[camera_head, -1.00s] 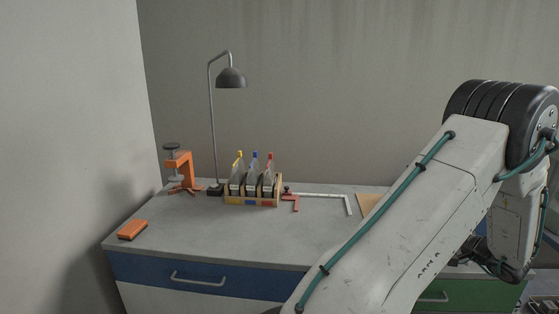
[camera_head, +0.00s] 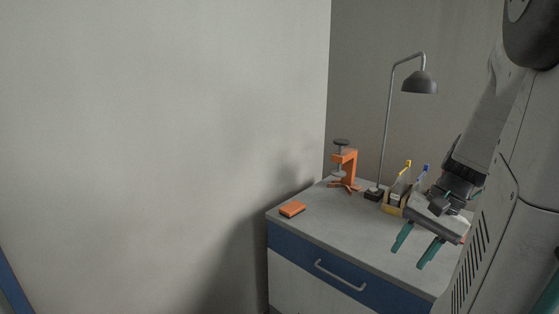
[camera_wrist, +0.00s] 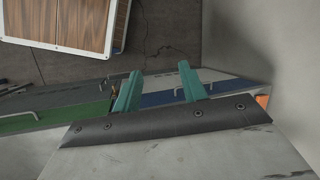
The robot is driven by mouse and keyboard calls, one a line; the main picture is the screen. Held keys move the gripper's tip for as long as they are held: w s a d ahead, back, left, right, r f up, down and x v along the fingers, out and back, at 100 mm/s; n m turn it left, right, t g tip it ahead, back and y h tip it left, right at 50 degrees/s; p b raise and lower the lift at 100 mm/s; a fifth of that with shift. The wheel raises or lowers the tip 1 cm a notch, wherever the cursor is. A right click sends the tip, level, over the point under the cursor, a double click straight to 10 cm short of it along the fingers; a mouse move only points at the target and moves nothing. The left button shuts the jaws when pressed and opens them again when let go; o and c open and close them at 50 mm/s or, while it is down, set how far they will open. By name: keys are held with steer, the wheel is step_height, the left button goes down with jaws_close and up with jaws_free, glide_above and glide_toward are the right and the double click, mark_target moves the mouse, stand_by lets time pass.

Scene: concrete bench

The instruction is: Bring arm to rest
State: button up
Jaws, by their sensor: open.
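My gripper (camera_head: 415,247) shows at the right of the head view, in front of the concrete bench (camera_head: 345,224) as seen from there. Its two teal fingers point down and stand apart, with nothing between them. In the wrist view the teal fingers (camera_wrist: 158,92) are also spread and empty, with blue and green drawer fronts beyond them. My arm covers the right part of the bench in the head view.
An orange clamp (camera_head: 348,165), a grey lamp (camera_head: 419,84) and a wooden rack (camera_head: 394,205) stand at the bench's back. An orange block (camera_head: 292,209) lies near its left corner. A wall (camera_head: 150,130) fills the left. A wood-slatted panel (camera_wrist: 62,22) shows in the wrist view.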

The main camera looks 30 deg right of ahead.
steer(key=a+r+n+h, duration=0.2)
steer(key=a+n, duration=0.4)
steer(key=a, duration=0.5)
steer(key=a+r+n+h, duration=0.2)
steer(key=a+n, duration=0.4)
steer(key=a, duration=0.4)
steer(key=shift+s+a+r, duration=0.4)
steer(key=shift+r, duration=0.25)
